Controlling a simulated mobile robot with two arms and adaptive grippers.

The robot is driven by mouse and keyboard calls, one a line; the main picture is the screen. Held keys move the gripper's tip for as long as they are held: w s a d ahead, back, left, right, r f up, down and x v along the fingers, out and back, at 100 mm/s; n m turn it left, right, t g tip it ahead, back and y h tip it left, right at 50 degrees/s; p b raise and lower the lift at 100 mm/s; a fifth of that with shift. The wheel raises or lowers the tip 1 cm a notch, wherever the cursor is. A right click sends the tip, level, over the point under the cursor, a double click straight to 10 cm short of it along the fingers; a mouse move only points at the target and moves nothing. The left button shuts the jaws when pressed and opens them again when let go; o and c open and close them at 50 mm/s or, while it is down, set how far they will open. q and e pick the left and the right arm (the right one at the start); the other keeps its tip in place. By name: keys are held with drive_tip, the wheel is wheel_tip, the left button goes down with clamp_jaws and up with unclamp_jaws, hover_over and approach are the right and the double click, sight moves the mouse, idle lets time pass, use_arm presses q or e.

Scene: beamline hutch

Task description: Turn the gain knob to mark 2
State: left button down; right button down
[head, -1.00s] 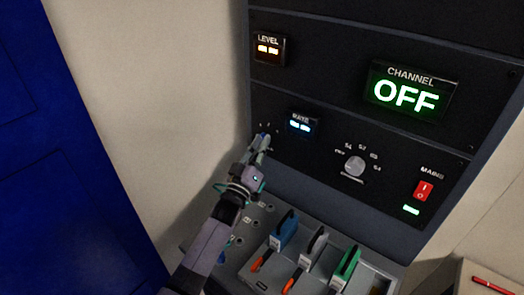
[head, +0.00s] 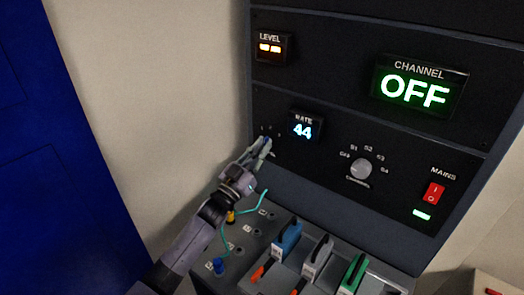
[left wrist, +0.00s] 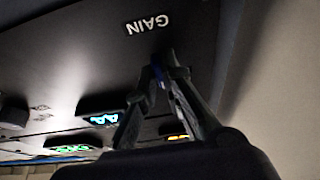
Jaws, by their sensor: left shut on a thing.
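My left gripper (head: 264,146) is at the left edge of the black panel, just below small pale scale marks (head: 270,131). My right gripper is not in view.
A RATE display (head: 304,127) reads 44, right of my gripper. A channel selector knob (head: 361,169) and red MAINS switch (head: 434,193) sit further right. The CHANNEL display (head: 420,88) reads OFF. Below are cables, plugs and coloured levers (head: 288,240).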

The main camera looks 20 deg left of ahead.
use_arm(q)
drive_tip(key=shift+f, duration=0.1)
drive_tip(key=c, duration=1.7)
unclamp_jaws()
drive_tip(key=v, duration=1.2)
drive_tip(key=shift+f, duration=0.1)
